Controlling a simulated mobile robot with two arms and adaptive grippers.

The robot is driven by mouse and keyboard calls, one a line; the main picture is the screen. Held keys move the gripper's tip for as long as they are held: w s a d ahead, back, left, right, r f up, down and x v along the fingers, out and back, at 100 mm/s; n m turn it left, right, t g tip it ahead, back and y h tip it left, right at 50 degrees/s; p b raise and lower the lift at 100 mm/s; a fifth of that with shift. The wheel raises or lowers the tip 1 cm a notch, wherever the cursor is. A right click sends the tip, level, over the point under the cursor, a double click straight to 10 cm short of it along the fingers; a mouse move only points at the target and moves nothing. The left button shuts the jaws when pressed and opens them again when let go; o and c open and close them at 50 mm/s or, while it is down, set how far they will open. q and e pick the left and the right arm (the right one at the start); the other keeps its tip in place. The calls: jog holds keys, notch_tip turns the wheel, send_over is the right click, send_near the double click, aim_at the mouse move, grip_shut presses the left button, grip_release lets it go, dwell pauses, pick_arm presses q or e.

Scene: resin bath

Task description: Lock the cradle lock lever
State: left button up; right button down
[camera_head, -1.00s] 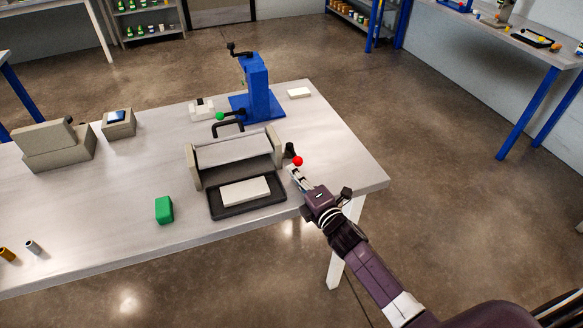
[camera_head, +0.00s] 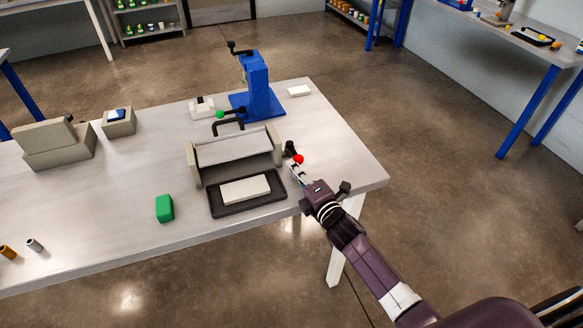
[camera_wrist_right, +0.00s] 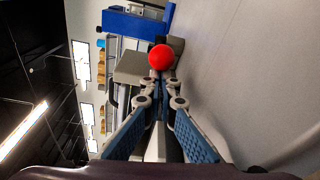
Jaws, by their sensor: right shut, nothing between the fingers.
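The cradle (camera_head: 194,166) is a beige frame on the table, with a black handle at its back. The lock lever, a short black arm with a red ball knob (camera_head: 298,159), is on the cradle's right side. In the right wrist view the red knob (camera_wrist_right: 161,57) is just beyond my fingertips. My right gripper (camera_head: 295,168) is shut and empty, its tips at or very near the knob; I cannot tell whether they touch. It also shows in the right wrist view (camera_wrist_right: 162,92). My left gripper is not in view.
A black tray (camera_head: 218,211) with a white block (camera_head: 246,189) lies in front of the cradle. A blue press (camera_head: 258,88) with a green-knobbed lever stands behind. A green block (camera_head: 164,209) sits at the front left. The table's right edge is close to my right arm.

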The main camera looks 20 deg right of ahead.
aim_at(308, 172)
jog(key=shift+d, duration=1.3)
jog(key=shift+w+d+b, duration=0.1)
jog(key=shift+d+b, duration=0.25)
jog(key=shift+d, duration=0.65)
jog(key=shift+d, duration=0.1)
